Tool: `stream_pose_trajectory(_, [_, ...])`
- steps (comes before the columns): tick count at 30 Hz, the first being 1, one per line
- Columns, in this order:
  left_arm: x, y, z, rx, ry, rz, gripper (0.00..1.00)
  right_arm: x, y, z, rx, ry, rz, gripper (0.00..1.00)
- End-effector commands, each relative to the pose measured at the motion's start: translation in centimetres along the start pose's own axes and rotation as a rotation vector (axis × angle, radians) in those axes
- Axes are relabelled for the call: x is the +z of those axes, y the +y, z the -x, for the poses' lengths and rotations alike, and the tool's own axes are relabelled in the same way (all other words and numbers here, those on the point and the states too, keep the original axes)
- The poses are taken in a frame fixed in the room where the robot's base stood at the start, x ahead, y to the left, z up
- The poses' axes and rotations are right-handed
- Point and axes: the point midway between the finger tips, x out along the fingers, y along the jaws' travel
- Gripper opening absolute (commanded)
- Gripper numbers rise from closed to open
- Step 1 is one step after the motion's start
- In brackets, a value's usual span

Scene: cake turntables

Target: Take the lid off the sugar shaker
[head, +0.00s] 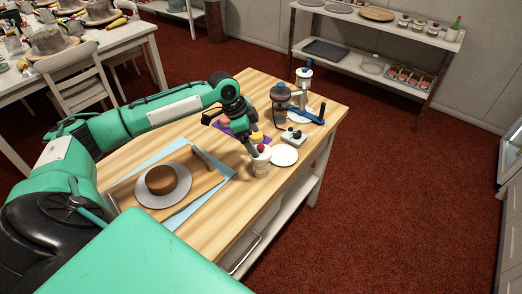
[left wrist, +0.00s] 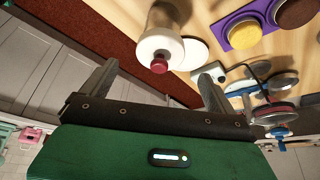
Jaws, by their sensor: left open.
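My left gripper (head: 252,143) is open and empty, close above the shaker. In the left wrist view the knob lies between the two spread fingers, near the tips, with no contact that I can make out. The gripper partly hides the shaker's top in the head view. My right gripper is not in view.
A white disc (head: 284,155) lies beside the shaker. A purple mat (head: 231,126) with coloured round pieces, a small white device (head: 293,137) and a blue-handled tool (head: 308,117) stand behind. A cake (head: 168,179) sits on a board at left.

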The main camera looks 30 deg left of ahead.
Motion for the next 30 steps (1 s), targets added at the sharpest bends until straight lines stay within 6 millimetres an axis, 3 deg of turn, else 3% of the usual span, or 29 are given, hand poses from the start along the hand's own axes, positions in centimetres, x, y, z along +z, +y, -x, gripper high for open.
stream_pose_trajectory(3, [0.2,0.1,-1.4,0.005,-0.002,0.001,0.92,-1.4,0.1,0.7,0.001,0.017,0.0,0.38])
stream_pose_trajectory(9, [0.4,0.0,-4.2,0.002,0.0,0.001,0.92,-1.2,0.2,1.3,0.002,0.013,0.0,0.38])
stream_pose_trajectory(18, [0.5,0.0,-5.0,0.001,-0.001,-0.001,0.92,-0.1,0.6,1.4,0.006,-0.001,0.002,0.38])
stream_pose_trajectory(20, [0.5,0.0,-5.0,0.001,-0.001,-0.001,0.84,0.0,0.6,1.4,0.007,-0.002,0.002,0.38])
stream_pose_trajectory(26, [0.5,0.0,-5.0,0.001,-0.001,0.0,0.45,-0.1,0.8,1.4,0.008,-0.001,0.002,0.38])
stream_pose_trajectory(30, [0.5,0.0,-5.0,0.001,-0.001,0.0,0.45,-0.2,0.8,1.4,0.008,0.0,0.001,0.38])
